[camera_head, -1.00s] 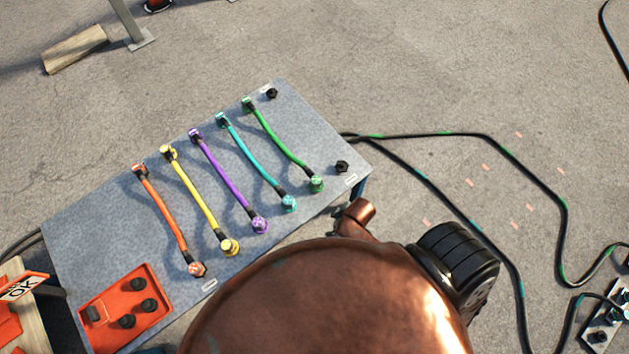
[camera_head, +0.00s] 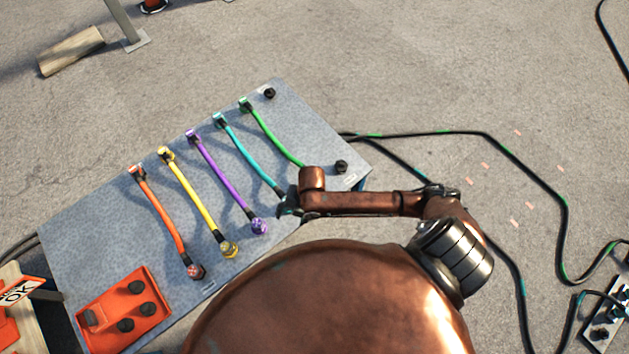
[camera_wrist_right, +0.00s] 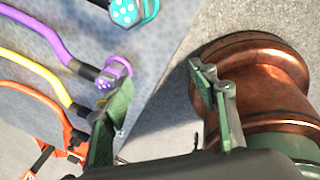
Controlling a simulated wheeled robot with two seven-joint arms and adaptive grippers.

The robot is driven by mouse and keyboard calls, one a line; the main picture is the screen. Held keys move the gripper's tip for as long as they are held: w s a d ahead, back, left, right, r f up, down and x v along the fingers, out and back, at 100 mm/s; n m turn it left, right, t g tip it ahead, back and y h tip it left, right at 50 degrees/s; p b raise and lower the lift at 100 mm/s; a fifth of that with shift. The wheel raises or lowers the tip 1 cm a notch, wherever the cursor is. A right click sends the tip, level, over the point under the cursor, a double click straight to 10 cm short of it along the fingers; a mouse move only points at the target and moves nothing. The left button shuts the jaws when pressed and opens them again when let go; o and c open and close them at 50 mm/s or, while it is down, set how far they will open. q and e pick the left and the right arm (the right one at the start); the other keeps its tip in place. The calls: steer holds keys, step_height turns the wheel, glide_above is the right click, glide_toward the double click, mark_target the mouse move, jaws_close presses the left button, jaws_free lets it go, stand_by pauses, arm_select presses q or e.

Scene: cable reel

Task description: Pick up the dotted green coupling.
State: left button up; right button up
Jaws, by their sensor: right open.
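The green cable (camera_head: 273,138) lies on the grey panel (camera_head: 90,230). A green end fitting (camera_head: 245,103) sits at its far end; I cannot make out dots on it. The near end, with the dotted green coupling, is hidden behind my right arm in the head view and is outside the right wrist view. My right gripper (camera_head: 287,203) is over the panel's near edge, by the near end of the teal cable. In the right wrist view my right gripper (camera_wrist_right: 165,115) is open and empty, with a dotted teal coupling (camera_wrist_right: 128,10) and a dotted purple coupling (camera_wrist_right: 116,69) beyond it.
Purple (camera_head: 221,182), yellow (camera_head: 193,202) and orange (camera_head: 160,222) cables lie left of the teal cable (camera_head: 248,157). An orange tray (camera_head: 160,299) with black knobs sits at the near left. Black cables (camera_head: 455,134) run over the floor at right.

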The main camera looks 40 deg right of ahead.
steer(key=w+d+n+h, duration=0.1)
steer(key=w+d+n, duration=0.2)
steer(key=d, duration=0.2)
steer(key=w+d+r+n+h, duration=0.1)
steer(key=w+d+n, duration=0.2)
steer(key=d, duration=0.2)
steer(key=w+d+n+g+h, duration=0.1)
steer(key=w+d+n, duration=0.2)
steer(key=d, duration=0.3)
steer(key=shift+w+r+n, duration=0.1)
steer(key=shift+r+n, duration=0.1)
steer(key=shift+n, duration=0.2)
steer(key=shift+d+f, duration=0.25)
steer(key=f+b, duration=0.2)
steer(key=f, duration=0.5)
steer(key=shift+w+f+b, duration=0.1)
steer(key=shift+w+b, duration=0.1)
steer(key=shift+b, duration=0.2)
steer(key=shift+c, duration=0.7)
steer(key=c, duration=1.2)
